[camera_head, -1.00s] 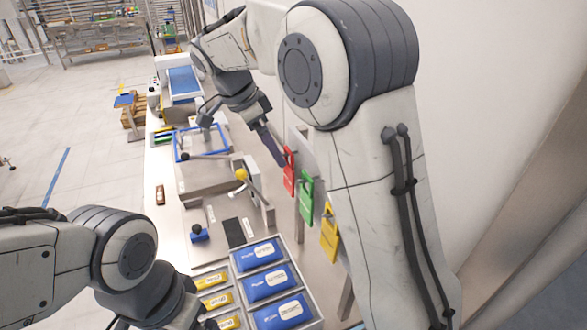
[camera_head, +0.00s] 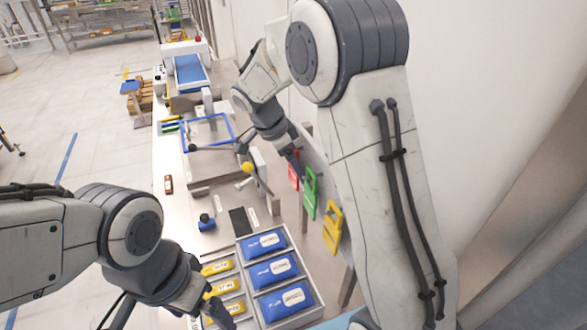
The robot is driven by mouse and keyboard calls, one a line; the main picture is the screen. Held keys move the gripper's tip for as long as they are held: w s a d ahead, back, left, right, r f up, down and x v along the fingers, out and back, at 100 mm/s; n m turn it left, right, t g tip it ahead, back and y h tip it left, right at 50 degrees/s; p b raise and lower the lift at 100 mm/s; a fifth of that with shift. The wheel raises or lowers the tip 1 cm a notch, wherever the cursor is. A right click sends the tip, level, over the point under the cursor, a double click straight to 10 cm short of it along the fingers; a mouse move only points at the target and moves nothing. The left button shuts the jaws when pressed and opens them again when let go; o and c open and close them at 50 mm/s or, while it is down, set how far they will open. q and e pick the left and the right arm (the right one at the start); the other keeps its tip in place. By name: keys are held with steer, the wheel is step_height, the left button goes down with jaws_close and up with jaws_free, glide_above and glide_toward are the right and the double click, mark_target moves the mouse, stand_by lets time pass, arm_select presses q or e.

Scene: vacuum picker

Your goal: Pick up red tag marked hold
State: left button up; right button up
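The red tag (camera_head: 293,173) hangs upright on the grey panel at the right, first in a row with a green tag (camera_head: 311,192) and a yellow tag (camera_head: 332,226). My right gripper (camera_head: 268,150) is at the red tag, its fingers spread apart. One finger overlaps the tag's upper part in the picture; I cannot tell if they touch. The tag's marking is not readable. My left gripper (camera_head: 216,312) is low at the front, over the yellow packets; its fingers are partly hidden and its opening is unclear.
A tray (camera_head: 238,262) holds blue packets (camera_head: 274,270) and yellow packets (camera_head: 219,268) at the front. A lever with a yellow knob (camera_head: 247,168) stands left of the tags. A blue frame (camera_head: 206,131) lies behind it. My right arm crosses close to the wall.

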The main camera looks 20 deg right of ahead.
steer(key=c, duration=1)
steer(key=shift+w+r+b, duration=0.1)
steer(key=shift+r+b, duration=0.5)
steer(key=shift+b, duration=0.15)
steer(key=shift+s+a+r+b, duration=0.15)
steer(key=shift+a+b, duration=0.8)
steer(key=shift+a, duration=2.05)
steer(key=shift+s+a+b, duration=0.2)
steer(key=shift+a+b, duration=0.75)
steer(key=shift+a, duration=2.1)
steer(key=shift+s+a+r+b, duration=0.15)
steer(key=shift+a+b, duration=0.8)
steer(key=shift+a, duration=2.05)
